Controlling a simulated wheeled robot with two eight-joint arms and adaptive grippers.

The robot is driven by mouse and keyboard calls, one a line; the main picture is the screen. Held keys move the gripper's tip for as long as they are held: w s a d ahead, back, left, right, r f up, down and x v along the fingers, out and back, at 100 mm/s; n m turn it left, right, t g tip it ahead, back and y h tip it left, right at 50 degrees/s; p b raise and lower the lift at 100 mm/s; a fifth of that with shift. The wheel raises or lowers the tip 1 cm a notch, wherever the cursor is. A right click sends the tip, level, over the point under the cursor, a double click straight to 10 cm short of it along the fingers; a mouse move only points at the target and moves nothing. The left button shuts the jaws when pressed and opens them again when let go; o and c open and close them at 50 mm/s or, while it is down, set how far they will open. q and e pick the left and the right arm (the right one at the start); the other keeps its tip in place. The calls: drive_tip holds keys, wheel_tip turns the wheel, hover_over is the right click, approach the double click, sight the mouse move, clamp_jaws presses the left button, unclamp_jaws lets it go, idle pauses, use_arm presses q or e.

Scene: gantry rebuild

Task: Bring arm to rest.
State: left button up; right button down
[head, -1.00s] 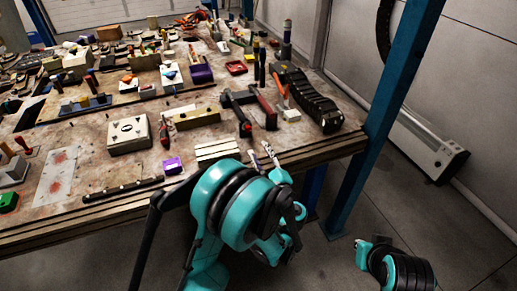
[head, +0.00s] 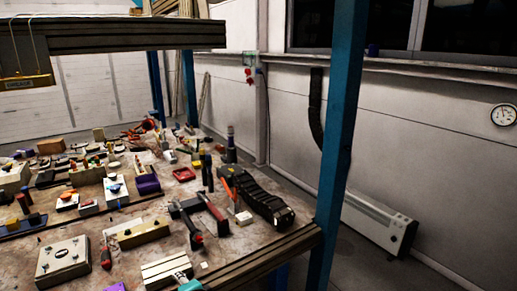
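Only a small grey and teal end of my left gripper (head: 184,280) shows at the bottom edge of the head view. It is beside the pale ribbed block (head: 165,270) near the front edge of the workbench (head: 262,252). The rest of that arm is cut off by the frame, and its fingers are too little seen to tell open from shut. My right gripper and arm are out of view. I see nothing clearly held.
Tools and blocks crowd the bench, including a red-handled hammer (head: 215,211), a black ribbed track (head: 256,195) and a light box (head: 63,262). A blue post (head: 338,140) stands at the bench's right corner. A beam (head: 120,39) crosses overhead. A white heater (head: 367,222) lines the wall.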

use_arm(q)
drive_tip(key=s+d+n+g+h, duration=0.2)
drive_tip(key=s+d+n+h, duration=0.2)
drive_tip(key=s, duration=1.3)
drive_tip(key=n+h, duration=0.3)
drive_tip(key=n, duration=0.3)
drive_tip(key=shift+s+f+n, duration=0.3)
drive_tip(key=shift+f, duration=0.1)
